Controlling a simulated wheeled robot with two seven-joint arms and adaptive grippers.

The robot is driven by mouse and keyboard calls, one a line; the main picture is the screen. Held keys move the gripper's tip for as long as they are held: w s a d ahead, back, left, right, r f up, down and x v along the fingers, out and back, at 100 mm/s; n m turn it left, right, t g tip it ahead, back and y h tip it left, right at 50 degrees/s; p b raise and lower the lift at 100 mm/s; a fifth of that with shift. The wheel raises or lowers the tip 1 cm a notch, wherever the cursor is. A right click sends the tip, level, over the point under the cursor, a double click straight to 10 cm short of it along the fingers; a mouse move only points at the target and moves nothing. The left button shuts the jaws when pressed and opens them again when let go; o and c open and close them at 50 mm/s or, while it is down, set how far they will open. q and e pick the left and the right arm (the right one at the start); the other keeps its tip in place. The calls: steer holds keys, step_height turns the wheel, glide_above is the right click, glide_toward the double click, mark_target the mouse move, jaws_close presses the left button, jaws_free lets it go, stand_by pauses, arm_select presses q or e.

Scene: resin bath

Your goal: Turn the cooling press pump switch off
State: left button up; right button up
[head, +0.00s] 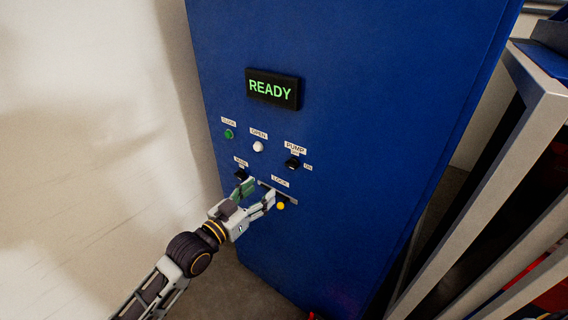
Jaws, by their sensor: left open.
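The pump switch (292,163) is a black knob on the blue press cabinet (340,110). A PUMP label (296,148) is above it and an ON label (308,167) is to its right. My left gripper (259,191) is open in front of the panel, below and left of the pump switch and apart from it. Its fingers are close to another black knob (240,175) and the LOCK label (280,182). I see nothing between the fingers. My right gripper is out of view.
A display (272,89) reads READY in green. A green button (229,134), a white OPEN button (258,146) and a yellow button (281,206) are on the panel. A grey metal frame (510,190) stands at right. A pale wall (80,120) is at left.

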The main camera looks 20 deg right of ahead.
arm_select(q)
glide_toward(289, 167)
steer(key=shift+x, duration=1.25)
steer(key=p+x, duration=0.1)
steer(key=x, duration=0.2)
steer(key=shift+d+r, duration=0.1)
steer(key=shift+x, duration=2)
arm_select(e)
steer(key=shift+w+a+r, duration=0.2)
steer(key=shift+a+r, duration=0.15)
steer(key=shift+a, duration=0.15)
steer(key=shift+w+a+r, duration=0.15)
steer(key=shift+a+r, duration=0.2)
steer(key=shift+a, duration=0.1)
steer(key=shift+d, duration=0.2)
arm_select(q)
steer(key=c, duration=1)
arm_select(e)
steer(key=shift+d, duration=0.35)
